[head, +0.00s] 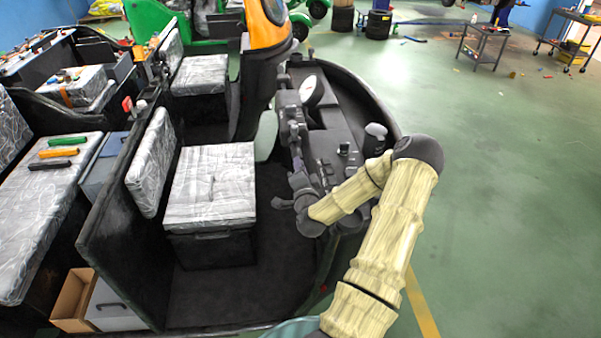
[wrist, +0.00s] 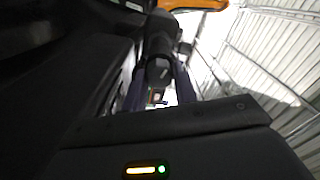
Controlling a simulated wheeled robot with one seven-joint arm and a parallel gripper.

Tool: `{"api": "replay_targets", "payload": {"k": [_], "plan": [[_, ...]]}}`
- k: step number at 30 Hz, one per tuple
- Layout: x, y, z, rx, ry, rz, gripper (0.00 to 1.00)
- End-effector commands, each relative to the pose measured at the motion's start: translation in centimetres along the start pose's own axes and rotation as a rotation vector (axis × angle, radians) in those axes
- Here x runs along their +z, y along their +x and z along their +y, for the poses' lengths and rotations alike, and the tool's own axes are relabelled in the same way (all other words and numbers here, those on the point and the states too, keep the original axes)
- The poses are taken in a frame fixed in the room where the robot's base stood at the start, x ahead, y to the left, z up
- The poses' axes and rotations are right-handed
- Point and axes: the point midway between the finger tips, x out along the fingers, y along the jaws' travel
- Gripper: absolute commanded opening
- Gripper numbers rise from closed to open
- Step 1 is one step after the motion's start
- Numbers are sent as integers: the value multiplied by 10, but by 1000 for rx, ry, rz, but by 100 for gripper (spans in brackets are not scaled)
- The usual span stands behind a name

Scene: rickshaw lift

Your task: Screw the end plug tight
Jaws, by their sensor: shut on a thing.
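My gripper (wrist: 160,88) shows in the wrist view as two dark bluish fingers, one on each side of a black, round-ended piece. This piece looks like the end plug (wrist: 159,70), at the near end of a thick black bar that runs up and away. The fingers are shut on it. Whether it sits flush cannot be told. In the head view my gripper (head: 291,202) is at the near side of the rickshaw's dark control console (head: 322,150). The plug cannot be made out there, being small and hidden by my gripper and arm.
A seat with a grey patterned cover (head: 212,185) stands left of my gripper. The cab's dark side wall (head: 372,100) curves round the console. A round white dial (head: 312,91) rises above the console. Open green floor (head: 500,190) lies to the right.

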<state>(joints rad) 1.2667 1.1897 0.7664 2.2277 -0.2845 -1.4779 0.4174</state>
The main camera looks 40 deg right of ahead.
Motion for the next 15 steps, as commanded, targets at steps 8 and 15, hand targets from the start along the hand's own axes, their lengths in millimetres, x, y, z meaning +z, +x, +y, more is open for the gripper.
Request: {"api": "replay_targets", "payload": {"k": [8, 15], "plan": [[0, 0, 3, 1, 265, 2, 5], [1, 0, 4, 2, 493, 1, 5]]}}
